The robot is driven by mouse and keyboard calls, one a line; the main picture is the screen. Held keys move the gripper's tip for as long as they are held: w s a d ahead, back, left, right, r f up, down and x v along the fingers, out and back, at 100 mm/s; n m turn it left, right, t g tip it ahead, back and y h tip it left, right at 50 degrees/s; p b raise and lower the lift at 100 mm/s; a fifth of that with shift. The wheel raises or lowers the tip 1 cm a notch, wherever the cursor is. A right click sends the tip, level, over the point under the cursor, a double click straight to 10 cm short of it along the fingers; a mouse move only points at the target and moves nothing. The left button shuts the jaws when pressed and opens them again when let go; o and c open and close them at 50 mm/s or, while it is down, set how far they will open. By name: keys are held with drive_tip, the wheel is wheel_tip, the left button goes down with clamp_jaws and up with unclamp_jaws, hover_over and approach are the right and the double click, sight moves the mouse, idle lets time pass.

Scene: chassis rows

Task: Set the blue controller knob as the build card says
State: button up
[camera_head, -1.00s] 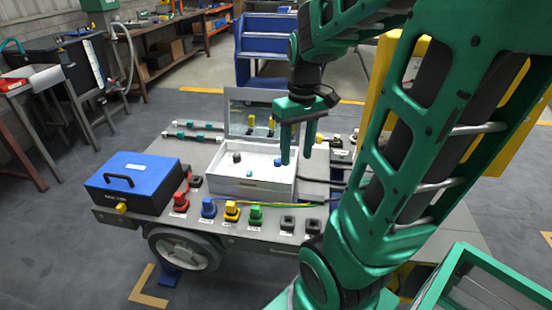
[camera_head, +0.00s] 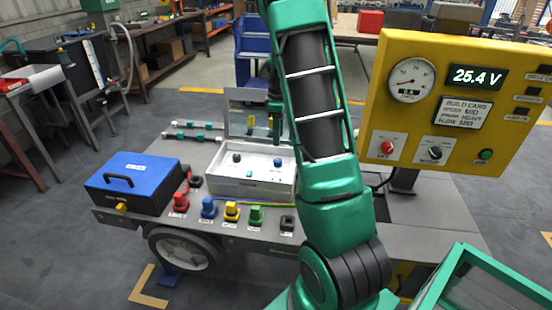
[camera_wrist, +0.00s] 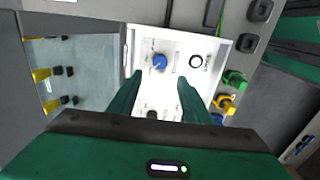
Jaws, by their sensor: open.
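The blue knob (camera_head: 278,162) is on the top face of the white controller box (camera_head: 228,187), at its right end. In the wrist view the blue knob (camera_wrist: 159,62) shows just beyond and between my fingertips. My gripper (camera_wrist: 159,82) is open and empty, its two green fingers pointing at the box face. Whether they touch it cannot be told. In the head view my arm hides most of the gripper. The build card (camera_head: 464,112) is on the yellow panel; I read "MID", "HEAVY" and "FLOW MID" on it, but the first labels are too small.
The box also carries a black knob (camera_head: 236,158) and a small teal part (camera_head: 249,173). Its raised lid stands behind. Red, blue, yellow and green connectors (camera_head: 255,216) line the cart's front edge. A blue case (camera_head: 132,182) sits left. The yellow panel (camera_head: 380,95) stands right.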

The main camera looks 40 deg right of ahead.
sight(278, 160)
wheel_tip(278, 160, down, 11)
drive_tip(key=shift+r, duration=0.1)
idle(0.4)
drive_tip(key=c, duration=1.1)
